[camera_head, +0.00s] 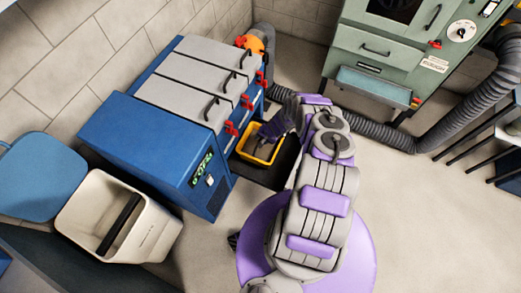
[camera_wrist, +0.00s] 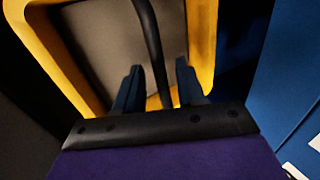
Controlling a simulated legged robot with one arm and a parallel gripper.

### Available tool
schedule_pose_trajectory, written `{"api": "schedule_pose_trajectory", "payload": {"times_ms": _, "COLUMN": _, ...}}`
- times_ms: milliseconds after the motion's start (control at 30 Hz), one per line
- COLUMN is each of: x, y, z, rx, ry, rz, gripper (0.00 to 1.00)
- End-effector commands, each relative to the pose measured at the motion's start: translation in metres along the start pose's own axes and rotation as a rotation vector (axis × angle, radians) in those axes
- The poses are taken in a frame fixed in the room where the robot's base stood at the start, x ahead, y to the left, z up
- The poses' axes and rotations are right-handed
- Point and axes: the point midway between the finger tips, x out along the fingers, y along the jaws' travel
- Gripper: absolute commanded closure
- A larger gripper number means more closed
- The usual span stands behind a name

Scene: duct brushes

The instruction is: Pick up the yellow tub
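The yellow tub (camera_head: 256,159) sits on a dark surface beside the blue cabinet in the head view. It has a grey inside. Its yellow rim (camera_wrist: 203,40) fills the top of the wrist view. A black handle (camera_wrist: 150,35) arches across the tub. My gripper (camera_head: 268,134) is over the tub, pointing down at it. In the wrist view the two fingers of my gripper (camera_wrist: 159,66) are apart, one on each side of the handle, with gaps showing. The far ends of the handle are partly hidden.
The blue cabinet (camera_head: 150,150) with grey lids and red latches stands left of the tub. A white bin (camera_head: 80,215) is at lower left. A green machine (camera_head: 390,50) and a dark ribbed hose (camera_head: 465,105) are behind.

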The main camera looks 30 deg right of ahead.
Motion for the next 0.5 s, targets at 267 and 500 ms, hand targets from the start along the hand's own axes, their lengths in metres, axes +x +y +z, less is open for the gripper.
{"api": "schedule_pose_trajectory", "payload": {"times_ms": 267, "x": 0.0158, "y": 0.0006, "z": -0.0003, "rx": 0.0, "ry": 0.001, "rz": 0.0, "gripper": 0.61}}
{"api": "schedule_pose_trajectory", "payload": {"times_ms": 500, "x": 0.0149, "y": 0.0003, "z": -0.0009, "rx": 0.0, "ry": 0.001, "rz": 0.0, "gripper": 0.68}}
